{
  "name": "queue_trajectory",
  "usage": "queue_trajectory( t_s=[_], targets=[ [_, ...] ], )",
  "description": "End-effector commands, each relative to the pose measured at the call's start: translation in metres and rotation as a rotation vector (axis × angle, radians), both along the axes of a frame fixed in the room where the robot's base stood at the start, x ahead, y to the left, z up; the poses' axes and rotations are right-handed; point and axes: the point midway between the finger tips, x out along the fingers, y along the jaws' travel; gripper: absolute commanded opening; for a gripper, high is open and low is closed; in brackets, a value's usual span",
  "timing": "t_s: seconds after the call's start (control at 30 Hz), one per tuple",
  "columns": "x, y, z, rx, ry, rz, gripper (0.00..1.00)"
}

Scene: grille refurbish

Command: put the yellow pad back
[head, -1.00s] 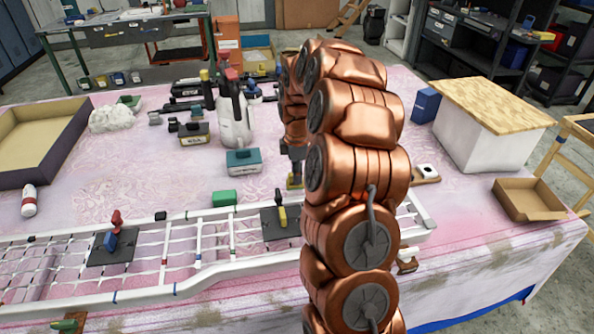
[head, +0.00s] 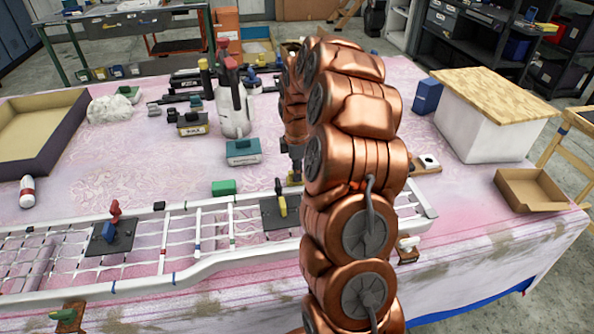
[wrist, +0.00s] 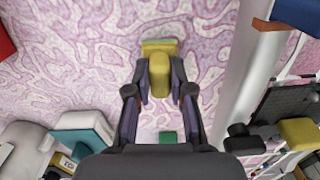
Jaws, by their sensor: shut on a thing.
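My gripper (wrist: 160,88) is shut on the yellow pad (wrist: 158,47), gripping its raised yellow grip part between the two dark fingers. The pad's flat base shows beyond the fingertips, over the pink patterned cloth. I cannot tell whether it touches the cloth. In the head view my copper arm hides most of my gripper, and its dark end (head: 295,165) shows left of the arm, behind the white grille frame (head: 216,262). A similar teal pad (head: 242,151) and a green block (head: 223,187) stand to the left.
A dark plate with a yellow lever (head: 281,205) sits on the grille. Another dark plate with red and blue parts (head: 110,236) is farther left. A white bottle (head: 232,108) and several black items stand behind the teal pad. A cardboard tray (head: 530,190) lies right.

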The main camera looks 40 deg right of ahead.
Motion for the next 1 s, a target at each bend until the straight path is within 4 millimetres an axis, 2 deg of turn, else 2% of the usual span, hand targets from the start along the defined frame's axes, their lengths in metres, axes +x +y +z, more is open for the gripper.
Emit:
queue_trajectory(
  t_s=[0.73, 0.77, 1.0],
  targets=[
    [0.0001, 0.0000, -0.0051, 0.000, 0.000, 0.000, 0.00],
    [0.0001, 0.0000, -0.0051, 0.000, 0.000, 0.000, 0.23],
    [0.0001, 0.0000, -0.0048, 0.000, 0.000, 0.000, 0.48]
  ],
)
